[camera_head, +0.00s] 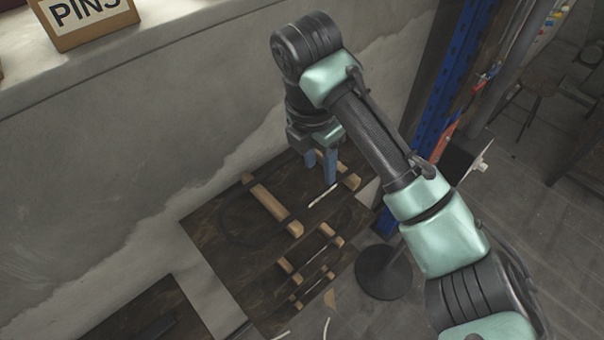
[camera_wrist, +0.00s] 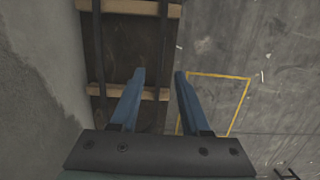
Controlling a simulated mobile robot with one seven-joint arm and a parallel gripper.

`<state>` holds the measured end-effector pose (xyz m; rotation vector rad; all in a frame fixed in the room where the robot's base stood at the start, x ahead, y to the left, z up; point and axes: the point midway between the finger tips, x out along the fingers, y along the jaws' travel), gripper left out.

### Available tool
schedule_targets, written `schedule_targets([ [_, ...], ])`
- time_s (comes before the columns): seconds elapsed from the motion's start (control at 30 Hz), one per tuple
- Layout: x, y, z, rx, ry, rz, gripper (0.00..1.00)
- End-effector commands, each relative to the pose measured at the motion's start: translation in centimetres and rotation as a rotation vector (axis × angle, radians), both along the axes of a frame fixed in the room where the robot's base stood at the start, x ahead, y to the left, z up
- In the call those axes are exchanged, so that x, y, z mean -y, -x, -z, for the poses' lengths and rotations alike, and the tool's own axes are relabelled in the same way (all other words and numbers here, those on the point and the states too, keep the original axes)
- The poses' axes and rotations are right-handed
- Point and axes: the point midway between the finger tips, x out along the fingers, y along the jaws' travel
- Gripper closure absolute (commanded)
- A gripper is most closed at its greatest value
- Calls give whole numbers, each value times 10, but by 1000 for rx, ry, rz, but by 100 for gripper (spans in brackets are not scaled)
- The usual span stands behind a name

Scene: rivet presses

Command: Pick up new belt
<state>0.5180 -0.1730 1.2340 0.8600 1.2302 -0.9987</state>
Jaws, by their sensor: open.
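Dark belts lie across pale wooden bars on a dark wooden board (camera_head: 215,235). In the wrist view a black belt strand (camera_wrist: 163,45) runs over the bars, and another strand (camera_wrist: 97,45) runs parallel to its left. Which belt is the new one I cannot tell. My gripper (camera_head: 321,174) points down over the upper right part of the board, its blue fingers apart and empty. In the wrist view the gripper (camera_wrist: 160,73) has the right-hand strand in line with the gap between its fingertips. Contact with the belt cannot be made out.
A wooden bar (camera_head: 272,205) lies left of my gripper, with smaller bars (camera_head: 290,268) nearer. A grey wall (camera_head: 120,130) rises behind and left. A blue post (camera_head: 455,75) and a round black base (camera_head: 383,272) stand to the right. A yellow floor outline (camera_wrist: 218,75) lies right.

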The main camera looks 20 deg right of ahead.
Motion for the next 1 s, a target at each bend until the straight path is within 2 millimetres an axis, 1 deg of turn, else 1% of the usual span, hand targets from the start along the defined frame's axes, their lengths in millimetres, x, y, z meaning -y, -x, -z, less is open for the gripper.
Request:
schedule_targets([
  [0.1,3,0,13,-1,1,3,54],
  [0.27,4,0,22,-1,0,1,54],
  [0.37,4,1,31,-3,1,2,54],
  [0.6,6,0,65,-1,1,3,54],
  [0.7,7,0,71,1,2,2,54],
  [0.9,7,0,72,2,1,2,54],
  [0.97,7,0,72,2,1,2,63],
  [1.0,7,0,72,2,1,2,70],
])
